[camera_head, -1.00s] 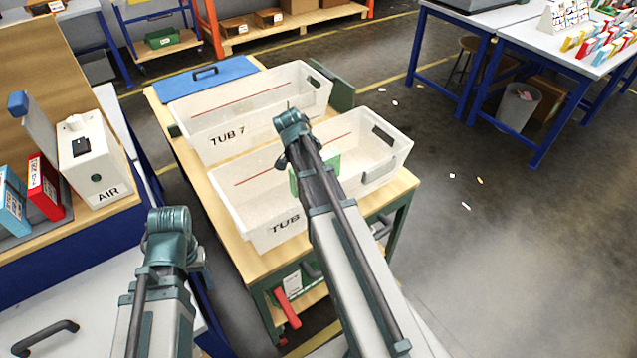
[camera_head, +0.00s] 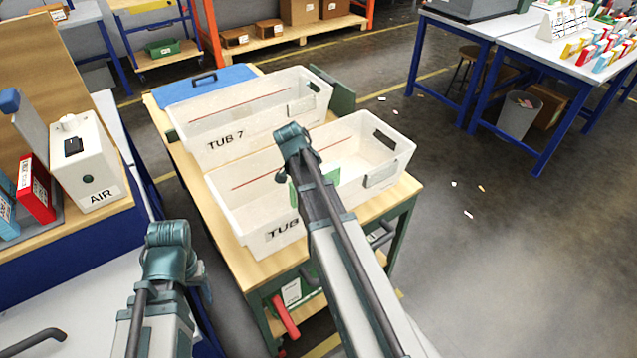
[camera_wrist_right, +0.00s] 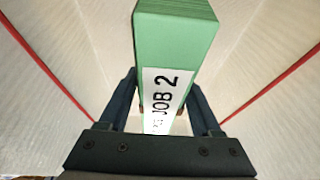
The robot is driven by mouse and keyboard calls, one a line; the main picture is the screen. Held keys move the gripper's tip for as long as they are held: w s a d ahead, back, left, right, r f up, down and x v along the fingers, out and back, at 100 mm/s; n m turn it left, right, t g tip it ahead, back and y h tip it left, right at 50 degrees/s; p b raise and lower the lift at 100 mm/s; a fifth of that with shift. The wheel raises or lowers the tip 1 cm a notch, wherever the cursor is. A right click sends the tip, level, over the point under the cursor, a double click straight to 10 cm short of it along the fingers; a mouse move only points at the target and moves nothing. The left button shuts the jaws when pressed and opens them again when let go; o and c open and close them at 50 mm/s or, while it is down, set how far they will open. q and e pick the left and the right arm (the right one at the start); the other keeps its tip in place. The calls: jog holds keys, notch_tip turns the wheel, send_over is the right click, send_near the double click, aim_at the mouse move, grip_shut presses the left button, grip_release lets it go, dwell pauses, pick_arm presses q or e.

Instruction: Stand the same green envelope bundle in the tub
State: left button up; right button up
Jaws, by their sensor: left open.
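The green envelope bundle (camera_wrist_right: 175,45), with a white "JOB 2" label, is between the two fingers of my right gripper (camera_wrist_right: 163,108). The fingers appear shut on its sides. White walls with red lines flank it in the right wrist view. In the head view, a small part of the bundle (camera_head: 333,172) shows inside the nearer white tub (camera_head: 375,185), mostly hidden by my right arm. Whether it touches the tub floor is hidden. My left gripper (camera_head: 185,262) is open and empty, left of the tub bench; its fingertips are mostly hidden.
A second tub, Tub 7 (camera_head: 250,125), stands behind the nearer one on the wooden-topped bench (camera_head: 235,235). A white AIR box (camera_head: 90,165) stands at left. Open floor lies right of the bench.

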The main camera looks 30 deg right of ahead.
jog(key=shift+r, duration=0.15)
jog(key=shift+a+r+p, duration=0.15)
jog(key=shift+r+p, duration=0.45)
jog(key=shift+p, duration=0.15)
jog(key=p+v, duration=0.9)
jog(key=v, duration=0.1)
jog(key=shift+a+r+p, duration=0.2)
jog(key=shift+r+p, duration=0.15)
jog(key=shift+p, duration=0.15)
